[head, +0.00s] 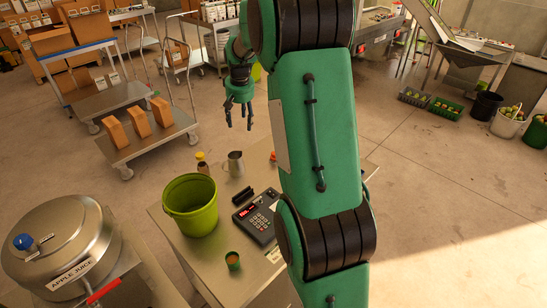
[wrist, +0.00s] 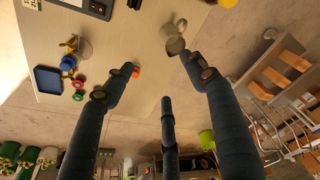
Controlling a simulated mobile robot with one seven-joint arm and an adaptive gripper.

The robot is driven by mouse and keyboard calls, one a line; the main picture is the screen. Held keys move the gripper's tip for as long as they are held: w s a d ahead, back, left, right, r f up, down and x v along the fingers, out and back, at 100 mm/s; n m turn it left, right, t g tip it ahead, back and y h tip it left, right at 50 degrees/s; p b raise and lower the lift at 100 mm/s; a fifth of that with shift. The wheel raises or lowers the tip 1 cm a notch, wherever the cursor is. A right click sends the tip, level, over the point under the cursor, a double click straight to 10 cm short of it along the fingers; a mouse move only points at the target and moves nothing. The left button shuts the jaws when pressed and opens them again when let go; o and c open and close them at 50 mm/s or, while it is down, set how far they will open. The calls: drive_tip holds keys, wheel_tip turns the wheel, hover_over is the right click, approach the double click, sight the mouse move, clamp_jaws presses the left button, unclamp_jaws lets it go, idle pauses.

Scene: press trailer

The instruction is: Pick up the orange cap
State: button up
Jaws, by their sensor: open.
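The small orange cap (head: 273,156) lies on the metal table (head: 210,262) in the head view, at the far side and partly hidden behind my arm. In the wrist view the orange cap (wrist: 136,71) shows right beside the tip of the left finger. My gripper (head: 240,118) hangs with its fingers down, above and beyond the table's far edge in the head view. In the wrist view my gripper (wrist: 152,65) has its dark fingers spread, with nothing between them. I cannot tell the exact height of the fingers above the cap.
A metal pitcher (head: 235,163) and a brown bottle (head: 202,165) stand near the cap. The wrist view shows a blue tray (wrist: 48,80) and several small coloured items left of the cap.

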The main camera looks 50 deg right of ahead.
drive_tip(key=w+d+f+m+g+p, duration=0.1)
drive_tip(key=d+f+m+p, duration=0.1)
drive_tip(key=d+f, duration=1.7)
drive_tip(key=shift+w+d, duration=0.35)
drive_tip(key=shift+d, duration=0.65)
drive_tip(key=shift+w+d+f, duration=0.1)
drive_tip(key=shift+w+f, duration=0.05)
drive_tip(key=shift+f, duration=1.25)
drive_tip(key=shift+w+d+f, duration=0.1)
drive_tip(key=shift+w+f, duration=0.05)
drive_tip(key=shift+f, duration=1.3)
drive_tip(key=shift+w+d+f, duration=0.1)
drive_tip(key=shift+w+f, duration=0.05)
drive_tip(key=shift+f, duration=1.25)
drive_tip(key=shift+f, duration=0.1)
drive_tip(key=shift+w+d+f+p, duration=0.1)
drive_tip(key=shift+f+p, duration=0.05)
drive_tip(key=shift+f, duration=1.1)
drive_tip(key=shift+w+f+p, duration=0.1)
drive_tip(key=shift+f+p, duration=0.05)
drive_tip(key=shift+f, duration=1.05)
drive_tip(key=shift+c, duration=0.3)
